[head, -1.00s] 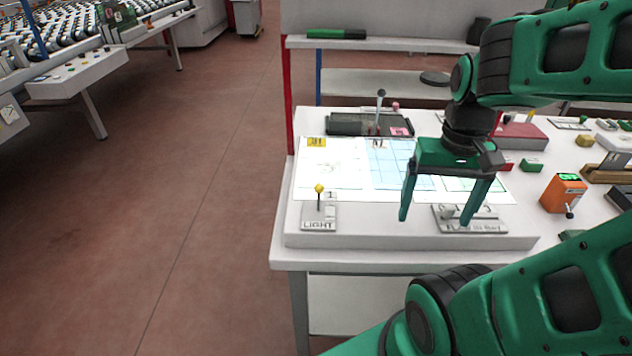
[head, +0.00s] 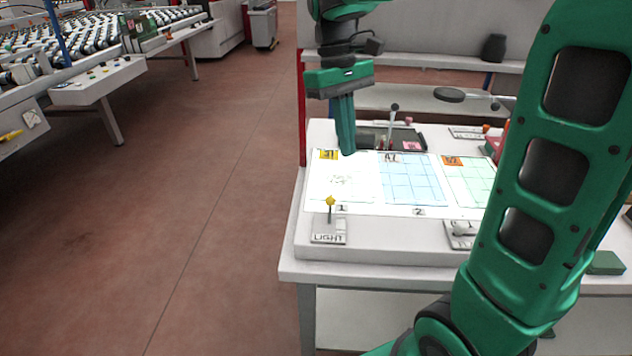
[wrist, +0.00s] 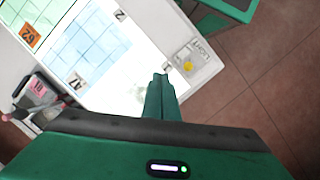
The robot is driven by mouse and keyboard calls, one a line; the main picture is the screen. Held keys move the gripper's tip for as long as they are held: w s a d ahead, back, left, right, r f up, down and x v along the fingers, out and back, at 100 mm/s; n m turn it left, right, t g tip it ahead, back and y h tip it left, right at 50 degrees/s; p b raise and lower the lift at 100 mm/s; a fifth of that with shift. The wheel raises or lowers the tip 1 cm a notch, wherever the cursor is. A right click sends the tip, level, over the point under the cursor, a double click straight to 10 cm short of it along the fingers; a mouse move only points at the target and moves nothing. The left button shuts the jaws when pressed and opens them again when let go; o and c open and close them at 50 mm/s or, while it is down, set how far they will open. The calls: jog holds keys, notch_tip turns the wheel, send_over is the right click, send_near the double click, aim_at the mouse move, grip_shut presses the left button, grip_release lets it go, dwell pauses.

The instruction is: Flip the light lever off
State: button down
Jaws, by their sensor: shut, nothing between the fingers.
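The light lever (head: 330,204) is a short stick with a yellow knob on a grey plate marked LIGHT, at the front left corner of the white bench. It stands about upright in the head view. In the wrist view its yellow knob (wrist: 188,66) shows beyond the fingertips, to their right. My gripper (head: 347,153) is shut and empty, pointing down above the lit panel, behind the lever and apart from it. Its closed fingers also show in the wrist view (wrist: 160,78). The lit panel (head: 350,185) glows white beneath sheets.
Another lever (head: 393,112) with a grey knob stands on a dark tray behind the panel. A second switch plate (head: 460,232) sits to the right along the bench front, partly hidden by my arm. The floor left of the bench is clear.

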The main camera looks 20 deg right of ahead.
aim_at(330, 210)
jog(key=w+a+r+n, duration=0.1)
jog(key=w+a+n, duration=0.2)
jog(key=a, duration=0.6)
jog(key=shift+w+g, duration=0.4)
jog(key=shift+w, duration=0.75)
jog(key=shift+a+f, duration=0.1)
jog(key=x, duration=0.9)
jog(key=shift+s+f, duration=0.2)
jog(key=shift+f, duration=0.05)
jog(key=shift+s+d, duration=0.3)
jog(key=shift+s, duration=0.25)
jog(key=shift+s+d, duration=0.35)
jog(key=shift+s, duration=0.15)
jog(key=shift+s+d, duration=0.4)
jog(key=shift+s, duration=0.35)
